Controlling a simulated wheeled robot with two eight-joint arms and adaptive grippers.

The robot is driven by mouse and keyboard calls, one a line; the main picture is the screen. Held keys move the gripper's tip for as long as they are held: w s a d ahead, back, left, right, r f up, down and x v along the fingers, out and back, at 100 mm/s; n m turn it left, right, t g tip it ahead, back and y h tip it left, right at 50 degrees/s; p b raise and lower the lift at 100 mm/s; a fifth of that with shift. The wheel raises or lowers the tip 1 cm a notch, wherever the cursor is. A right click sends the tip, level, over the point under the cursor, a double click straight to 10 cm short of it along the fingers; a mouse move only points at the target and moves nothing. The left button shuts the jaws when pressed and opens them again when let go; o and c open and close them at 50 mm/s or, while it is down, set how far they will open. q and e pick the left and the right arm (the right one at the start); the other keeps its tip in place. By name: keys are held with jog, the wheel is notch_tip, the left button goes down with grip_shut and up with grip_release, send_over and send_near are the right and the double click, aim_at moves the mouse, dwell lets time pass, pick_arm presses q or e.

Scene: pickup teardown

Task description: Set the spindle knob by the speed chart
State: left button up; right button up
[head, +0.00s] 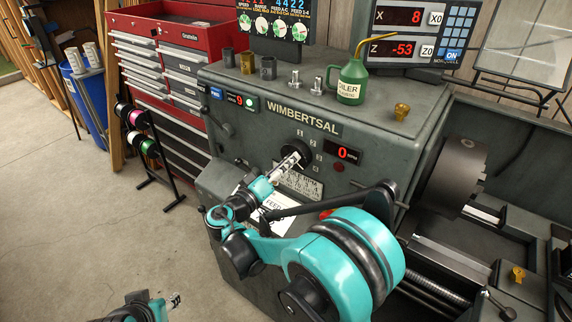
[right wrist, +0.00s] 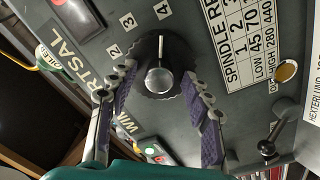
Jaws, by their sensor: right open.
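The dark round spindle knob (head: 293,149) is on the lathe's front panel. In the right wrist view the knob (right wrist: 160,67) has a bright round centre, and a white line on it points up toward the numeral 4. Numerals 2, 3 and 4 show around it. The spindle speed chart (right wrist: 258,42) is to its right in that view. My right gripper (head: 285,163) is open at the knob, one finger on each side; contact is unclear. My left gripper (head: 174,300) is low at the left, partly cut off, its opening unclear.
A red display (head: 343,154) beside the knob reads 0. A small lever (right wrist: 267,148) stands out from the panel in the right wrist view. A green oil can (head: 351,82) and metal parts stand on the headstock. The chuck (head: 457,172) is to the right. Open floor lies left.

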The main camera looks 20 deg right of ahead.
jog(key=v, duration=1.2)
jog(key=shift+d, duration=0.1)
jog(key=s+d+f+n+g+y, duration=0.1)
jog(key=s+d+f+g+y, duration=0.15)
jog(key=d, duration=0.35)
jog(key=s+d+f+n+g+y, duration=0.1)
jog(key=s+d+f+g+y, duration=0.15)
jog(key=d, duration=0.25)
jog(key=s+a+f+y, duration=0.1)
jog(key=s+f+y, duration=0.1)
jog(key=s+y, duration=0.2)
jog(key=s+f+m+y, duration=0.1)
jog(key=s+f+y, duration=0.2)
jog(key=s, duration=0.6)
jog(key=shift+s+a+m+t+y, duration=0.3)
jog(key=shift+a+t+y, duration=0.1)
jog(key=shift+y, duration=0.8)
